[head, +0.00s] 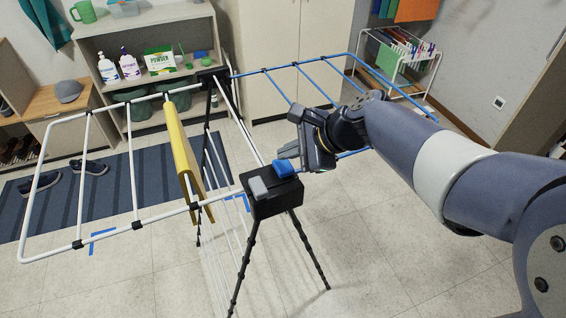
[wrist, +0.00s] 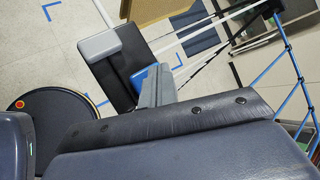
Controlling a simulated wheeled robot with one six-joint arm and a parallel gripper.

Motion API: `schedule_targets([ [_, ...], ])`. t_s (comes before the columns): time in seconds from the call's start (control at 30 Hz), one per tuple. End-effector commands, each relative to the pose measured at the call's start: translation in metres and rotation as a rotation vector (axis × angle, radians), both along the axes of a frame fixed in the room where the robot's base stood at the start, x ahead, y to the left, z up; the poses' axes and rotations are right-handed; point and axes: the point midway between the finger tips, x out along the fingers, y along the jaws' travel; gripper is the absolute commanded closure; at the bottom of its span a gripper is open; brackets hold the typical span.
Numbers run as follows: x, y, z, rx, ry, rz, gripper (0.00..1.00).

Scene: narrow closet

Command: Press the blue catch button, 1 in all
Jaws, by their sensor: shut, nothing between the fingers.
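The blue catch button (head: 285,168) sits on top of a black hinge block (head: 277,203) at the near end of the drying rack. A grey button (head: 258,187) is beside it on the same block. My gripper (head: 287,153) is shut and empty, with its fingertips close to the blue button on its far side. In the wrist view the fingers (wrist: 157,86) cover part of the blue button (wrist: 143,75). The black block (wrist: 117,65) and grey button (wrist: 98,46) also show there. I cannot tell whether the fingertips touch the blue button.
The rack's white wing (head: 133,165) spreads left with a yellow cloth (head: 183,150) over it. Its blue-railed wing (head: 300,64) spreads right, under my arm. A shelf with bottles (head: 130,66) stands behind. A striped mat (head: 140,187) lies left; the floor at front right is clear.

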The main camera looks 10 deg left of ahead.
Motion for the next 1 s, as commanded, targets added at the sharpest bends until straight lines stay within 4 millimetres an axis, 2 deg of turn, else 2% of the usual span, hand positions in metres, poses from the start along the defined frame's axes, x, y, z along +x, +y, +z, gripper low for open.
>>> schedule_targets([
  [0.63, 0.0000, 0.0000, -0.0002, 0.000, 0.000, 0.000, 1.00],
  [1.0, 0.0000, -0.0001, -0.0088, 0.000, 0.000, 0.000, 1.00],
])
